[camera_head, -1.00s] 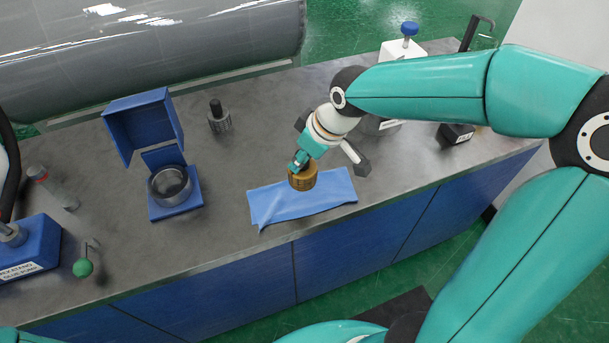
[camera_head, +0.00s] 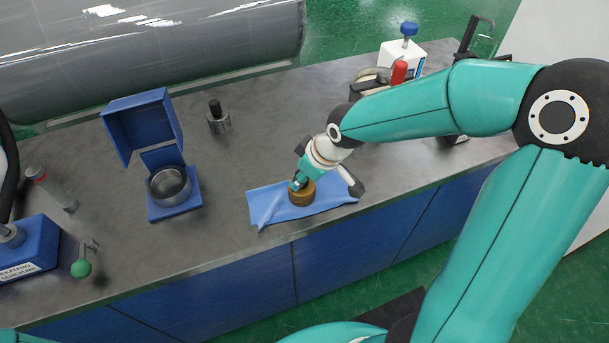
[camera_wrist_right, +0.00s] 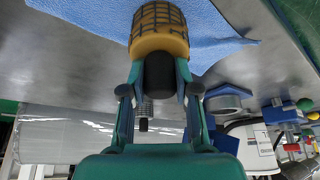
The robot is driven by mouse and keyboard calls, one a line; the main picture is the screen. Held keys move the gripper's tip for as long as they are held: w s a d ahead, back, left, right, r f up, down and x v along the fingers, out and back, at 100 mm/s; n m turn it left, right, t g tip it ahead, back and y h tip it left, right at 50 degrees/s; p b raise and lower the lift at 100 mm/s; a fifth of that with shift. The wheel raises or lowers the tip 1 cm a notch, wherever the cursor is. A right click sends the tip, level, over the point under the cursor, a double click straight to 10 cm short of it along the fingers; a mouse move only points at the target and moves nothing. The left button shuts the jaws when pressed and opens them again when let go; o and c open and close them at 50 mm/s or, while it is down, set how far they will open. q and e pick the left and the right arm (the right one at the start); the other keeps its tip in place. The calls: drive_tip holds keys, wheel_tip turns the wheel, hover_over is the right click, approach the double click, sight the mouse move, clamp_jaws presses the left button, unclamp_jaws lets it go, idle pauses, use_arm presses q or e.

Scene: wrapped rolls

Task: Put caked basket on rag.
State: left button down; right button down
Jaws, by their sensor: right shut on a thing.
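The caked basket, a small brownish-yellow cylinder with a dark mesh (camera_head: 302,194), is over the middle of the blue rag (camera_head: 265,206). The rag lies flat on the grey counter near its front edge. In the right wrist view the basket (camera_wrist_right: 158,30) is between the fingers, with the rag (camera_wrist_right: 95,17) behind it. My right gripper (camera_head: 298,183) is shut on the basket's near end. Whether the basket touches the rag or hangs just above it is hard to tell. My left gripper is not in view.
An open blue box with a metal bowl (camera_head: 169,186) stands left of the rag. A dark-topped metal cylinder (camera_head: 218,118) stands behind. A blue device with a green ball (camera_head: 81,268) is at far left. A white box with a blue knob (camera_head: 401,55) is at back right.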

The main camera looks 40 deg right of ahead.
drive_tip(key=shift+s+a+f+b, duration=0.1)
drive_tip(key=shift+s+f+b, duration=0.25)
drive_tip(key=shift+f, duration=0.4)
drive_tip(key=c, duration=1.1)
unclamp_jaws()
drive_tip(key=shift+o, duration=1.2)
drive_tip(key=shift+w+f, duration=0.1)
drive_tip(key=shift+f, duration=0.05)
drive_tip(key=shift+w+r+p, duration=0.1)
drive_tip(key=shift+r+p, duration=0.45)
drive_tip(key=shift+r, duration=0.15)
drive_tip(key=v, duration=1.2)
drive_tip(key=shift+r, duration=0.25)
drive_tip(key=shift+w, duration=0.15)
